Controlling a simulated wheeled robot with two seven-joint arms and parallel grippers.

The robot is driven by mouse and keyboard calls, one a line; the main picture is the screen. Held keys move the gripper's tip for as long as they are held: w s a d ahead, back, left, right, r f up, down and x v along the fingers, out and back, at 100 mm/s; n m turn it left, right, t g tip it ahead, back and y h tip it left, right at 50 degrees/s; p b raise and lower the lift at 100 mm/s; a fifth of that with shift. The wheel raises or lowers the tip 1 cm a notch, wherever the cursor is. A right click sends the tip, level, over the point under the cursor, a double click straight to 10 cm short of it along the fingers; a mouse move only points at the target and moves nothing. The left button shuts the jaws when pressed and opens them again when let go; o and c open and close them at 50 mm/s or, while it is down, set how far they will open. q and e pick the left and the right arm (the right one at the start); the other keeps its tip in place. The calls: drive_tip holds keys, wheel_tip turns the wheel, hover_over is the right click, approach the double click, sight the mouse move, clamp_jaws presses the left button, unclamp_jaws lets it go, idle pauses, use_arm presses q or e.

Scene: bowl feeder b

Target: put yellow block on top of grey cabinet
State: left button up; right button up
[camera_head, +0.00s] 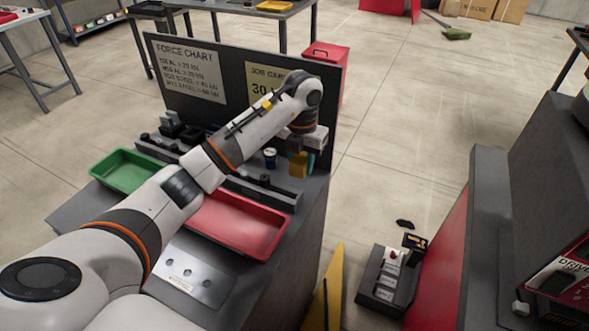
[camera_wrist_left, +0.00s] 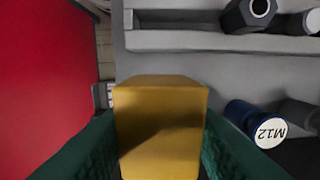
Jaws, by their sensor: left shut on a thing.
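The yellow block (camera_head: 299,165) is at the far right end of the grey bench with the upright panel. It also shows in the left wrist view (camera_wrist_left: 160,130), between two dark green finger pads. My left gripper (camera_head: 302,160) is shut on it; whether the block touches the surface below I cannot tell. A grey-topped cabinet with a red side (camera_head: 485,185) stands at the right, across a gap of floor. I cannot tell which grey unit is the named cabinet. My right gripper is out of view.
A green tray (camera_head: 125,172) and a red tray (camera_head: 240,224) lie on the bench. A dark blue cylinder marked M12 (camera_wrist_left: 255,122) stands close beside the block. The dark panel (camera_head: 225,85) rises behind my arm. A control box (camera_head: 388,280) stands between the units.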

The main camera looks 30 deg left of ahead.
sight(300, 185)
use_arm(q)
wheel_tip(300, 185, down, 4)
drive_tip(key=shift+f, duration=0.25)
drive_tip(key=shift+f, duration=0.2)
drive_tip(key=o, duration=1)
drive_tip(key=shift+o, duration=0.2)
drive_tip(key=shift+r, duration=0.15)
wheel_tip(300, 185, up, 12)
